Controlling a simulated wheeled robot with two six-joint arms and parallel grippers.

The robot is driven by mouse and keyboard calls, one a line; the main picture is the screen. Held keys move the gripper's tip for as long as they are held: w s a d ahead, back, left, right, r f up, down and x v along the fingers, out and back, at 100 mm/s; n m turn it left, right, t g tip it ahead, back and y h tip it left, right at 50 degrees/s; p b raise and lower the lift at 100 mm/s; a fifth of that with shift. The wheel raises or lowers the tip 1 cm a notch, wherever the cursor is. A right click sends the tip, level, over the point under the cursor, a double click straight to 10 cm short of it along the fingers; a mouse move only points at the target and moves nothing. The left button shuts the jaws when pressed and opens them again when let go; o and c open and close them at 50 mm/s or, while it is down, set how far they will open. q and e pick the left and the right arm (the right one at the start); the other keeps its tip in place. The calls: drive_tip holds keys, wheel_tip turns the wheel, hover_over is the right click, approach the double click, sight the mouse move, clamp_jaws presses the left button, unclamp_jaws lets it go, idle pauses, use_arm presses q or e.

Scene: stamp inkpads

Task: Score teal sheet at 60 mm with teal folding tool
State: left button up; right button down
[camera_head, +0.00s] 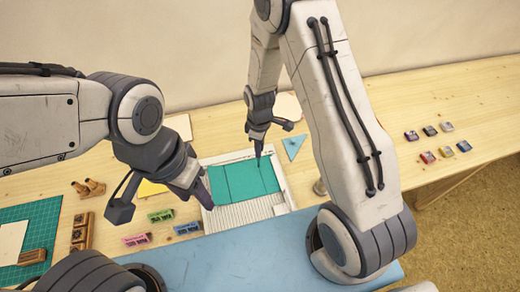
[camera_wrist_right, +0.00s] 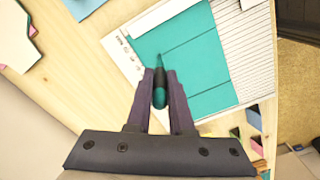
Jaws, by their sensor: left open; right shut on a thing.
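The teal sheet (camera_head: 243,184) lies flat on a white grooved scoring board (camera_head: 238,215). Two thin lines cross the sheet; they also show on the sheet in the right wrist view (camera_wrist_right: 205,65).
Several inkpads (camera_head: 430,130) sit at the right. A blue mat (camera_head: 250,262) covers the front; a green cutting mat (camera_head: 42,212) lies far left.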

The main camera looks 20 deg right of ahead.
drive_tip(key=shift+w, duration=0.65)
drive_tip(key=shift+w, duration=0.1)
drive_tip(key=shift+w, duration=0.75)
wheel_tip(320, 180, up, 5)
drive_tip(key=p, duration=0.4)
idle(0.9)
